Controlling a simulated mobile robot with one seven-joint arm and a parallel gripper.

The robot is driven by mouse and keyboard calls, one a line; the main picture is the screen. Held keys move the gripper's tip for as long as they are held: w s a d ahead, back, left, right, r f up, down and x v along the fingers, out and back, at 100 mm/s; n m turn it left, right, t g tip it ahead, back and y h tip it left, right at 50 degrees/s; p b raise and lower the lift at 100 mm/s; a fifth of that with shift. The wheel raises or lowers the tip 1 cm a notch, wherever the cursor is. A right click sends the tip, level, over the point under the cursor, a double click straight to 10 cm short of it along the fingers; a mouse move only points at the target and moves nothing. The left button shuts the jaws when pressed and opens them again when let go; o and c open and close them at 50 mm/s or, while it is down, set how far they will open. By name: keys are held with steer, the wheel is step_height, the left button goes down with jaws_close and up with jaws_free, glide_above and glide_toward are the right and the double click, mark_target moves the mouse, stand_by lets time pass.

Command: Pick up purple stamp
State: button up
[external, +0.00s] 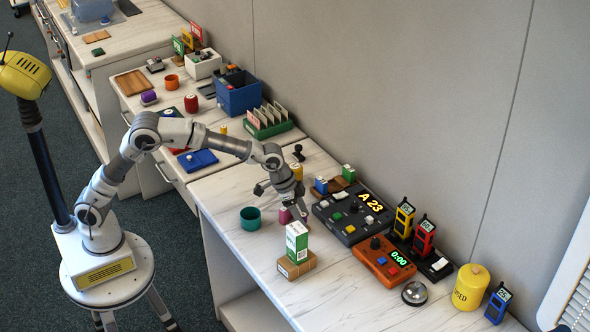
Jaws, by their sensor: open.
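A small purple-pink object (286,216) stands on the near counter, partly hidden by my gripper; it may be the purple stamp, but its shape is too small to tell. My gripper (283,201) is open, with its fingers pointing down just above or around this object. I cannot tell whether they touch it. Another purple object (149,98), rounded and lying low, is on the farther counter at the left, well away from my gripper.
A teal cup (250,218) is close to the left of my gripper. A green-white box (297,242) on a brown block (296,265) stands just in front. A dark A 23 console (352,214) and an orange timer box (384,262) are to the right.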

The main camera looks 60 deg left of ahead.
steer(key=shift+f, duration=0.1)
steer(key=shift+c, duration=0.3)
jaws_close()
